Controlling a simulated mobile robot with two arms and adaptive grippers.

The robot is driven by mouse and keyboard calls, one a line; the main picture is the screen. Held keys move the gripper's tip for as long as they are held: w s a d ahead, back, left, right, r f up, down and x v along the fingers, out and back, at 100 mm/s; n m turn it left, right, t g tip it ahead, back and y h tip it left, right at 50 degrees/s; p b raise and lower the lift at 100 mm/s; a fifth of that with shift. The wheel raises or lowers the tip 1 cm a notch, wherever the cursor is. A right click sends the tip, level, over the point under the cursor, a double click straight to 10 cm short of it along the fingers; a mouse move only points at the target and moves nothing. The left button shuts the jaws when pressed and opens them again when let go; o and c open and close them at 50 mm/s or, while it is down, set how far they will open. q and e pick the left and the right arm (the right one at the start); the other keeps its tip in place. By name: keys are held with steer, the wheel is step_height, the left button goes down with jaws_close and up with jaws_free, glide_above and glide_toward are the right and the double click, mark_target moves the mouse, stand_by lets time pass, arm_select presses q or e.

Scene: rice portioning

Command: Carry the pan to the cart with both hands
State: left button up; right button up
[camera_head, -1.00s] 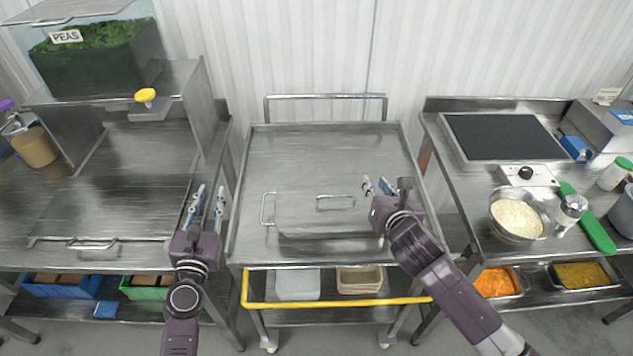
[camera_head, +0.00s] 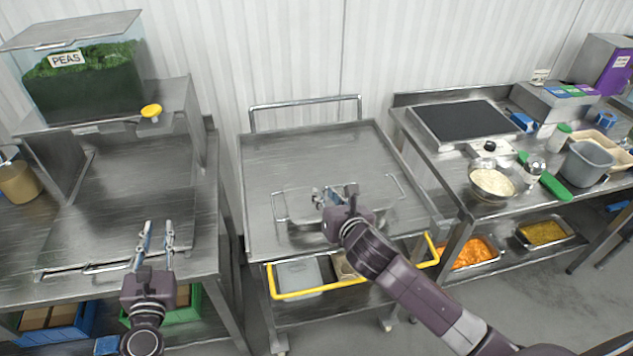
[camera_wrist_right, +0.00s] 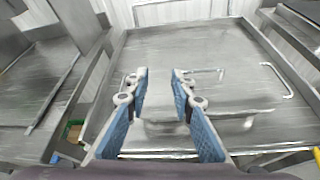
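The steel pan (camera_head: 302,212) lies at the front of the cart top (camera_head: 265,165), with a loop handle at each end. The pan also shows in the right wrist view (camera_wrist_right: 232,98), with a lid handle and its right loop handle (camera_wrist_right: 282,80). My right gripper (camera_head: 334,192) is over the middle of the pan, apart from the loop handles; its fingers (camera_wrist_right: 160,75) are spread with nothing between them. Its wrist hides part of the pan's front. My left gripper (camera_head: 158,226) is open and empty over the left counter's front part, away from the pan.
The left counter (camera_head: 150,180) carries a peas container (camera_head: 85,85) on a raised shelf. The right counter (camera_head: 435,160) holds a black hob (camera_head: 462,122) and a bowl of rice (camera_head: 492,183). The cart has a yellow front bar (camera_head: 320,290). Its back half is clear.

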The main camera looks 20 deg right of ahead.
arm_select(q)
steer(key=shift+w+d, duration=0.1)
steer(key=shift+d, duration=0.25)
arm_select(e)
steer(key=d+v, duration=0.1)
steer(key=v, duration=1)
steer(key=shift+s+d, duration=0.15)
steer(key=shift+d, duration=0.1)
steer(key=shift+r, duration=0.1)
steer(key=shift+a, duration=0.1)
